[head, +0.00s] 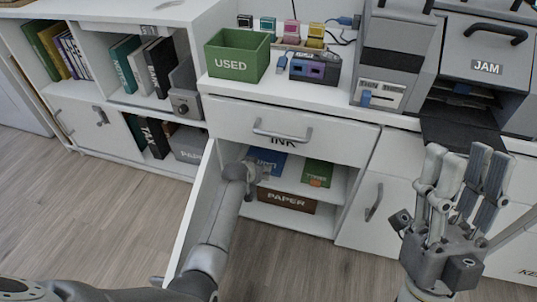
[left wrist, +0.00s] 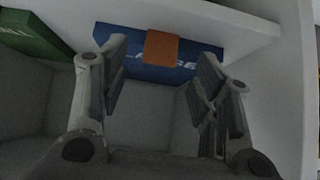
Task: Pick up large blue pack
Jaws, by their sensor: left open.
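The large blue pack (head: 268,158) lies on the upper shelf inside the open cabinet under the drawer marked INK. My left gripper (head: 258,171) is inside the cabinet at the front of this pack and hides part of it. In the left wrist view, the blue pack (left wrist: 190,64) with its orange label (left wrist: 162,47) shows ahead, between and beyond the fingers. My left gripper (left wrist: 158,80) is open with nothing between its fingers; whether it touches the pack is unclear. My right gripper (head: 460,180) is open and empty, fingers upward, at the right.
A green pack (head: 317,173) lies right of the blue one on the same shelf. A brown PAPER box (head: 287,201) stands below. The open cabinet door (head: 197,215) stands left of my left arm. The drawer (head: 285,127) is just above.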

